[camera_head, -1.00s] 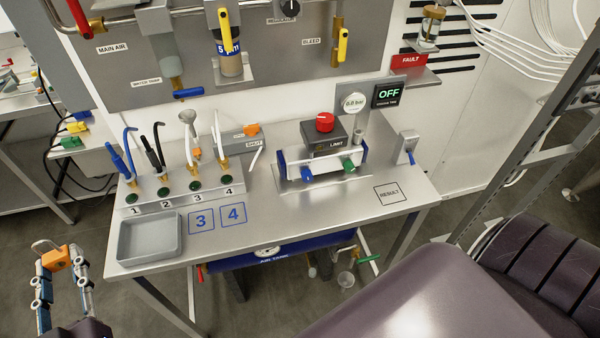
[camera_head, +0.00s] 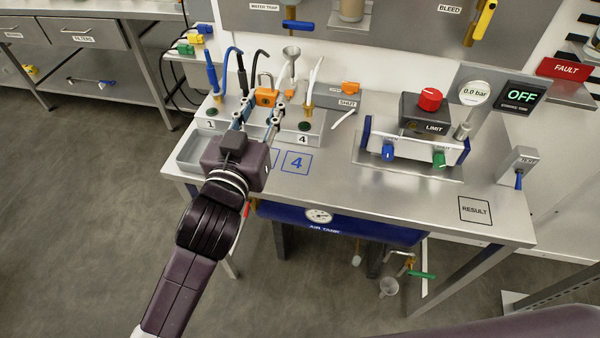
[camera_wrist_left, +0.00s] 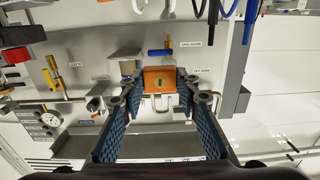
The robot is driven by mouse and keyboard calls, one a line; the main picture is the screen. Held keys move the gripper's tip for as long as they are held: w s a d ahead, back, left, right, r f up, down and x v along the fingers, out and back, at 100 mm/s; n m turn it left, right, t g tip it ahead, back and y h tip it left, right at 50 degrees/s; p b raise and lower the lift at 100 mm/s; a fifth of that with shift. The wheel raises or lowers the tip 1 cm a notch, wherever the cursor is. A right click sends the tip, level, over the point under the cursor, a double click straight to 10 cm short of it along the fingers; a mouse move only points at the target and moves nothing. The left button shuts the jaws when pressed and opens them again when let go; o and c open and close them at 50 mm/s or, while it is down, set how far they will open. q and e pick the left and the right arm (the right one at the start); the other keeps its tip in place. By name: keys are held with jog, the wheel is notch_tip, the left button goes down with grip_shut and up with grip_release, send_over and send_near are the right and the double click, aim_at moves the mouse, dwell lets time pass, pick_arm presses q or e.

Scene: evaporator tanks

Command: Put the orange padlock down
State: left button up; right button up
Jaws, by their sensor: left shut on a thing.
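The orange padlock (camera_head: 266,97) is between the fingertips of my left gripper (camera_head: 260,110), with its metal shackle upward in the head view. The left gripper is shut on it and reaches over the left part of the steel bench, in front of the numbered rack of hoses (camera_head: 210,115). In the left wrist view the padlock's keyhole face (camera_wrist_left: 159,80) shows between both finger pads. The gripper hides the rack's middle, so I cannot tell whether the padlock touches anything there. My right gripper is not in view.
A grey tray (camera_head: 190,160) sits at the bench's left end, partly behind my arm. A printed square 4 (camera_head: 296,162) and a RESULT square (camera_head: 474,209) are bare. The LIMIT fixture (camera_head: 414,140) stands at right. Upright hoses and a funnel (camera_head: 291,52) rise near the gripper.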

pick_arm(q)
jog(key=b, duration=0.2)
send_over(272, 175)
notch_tip(272, 175, down, 14)
jog(key=shift+f, duration=0.2)
notch_tip(272, 175, down, 5)
jog(key=shift+f+b, duration=0.1)
jog(key=shift+b, duration=0.85)
jog(key=shift+f, duration=0.1)
jog(key=o, duration=1.3)
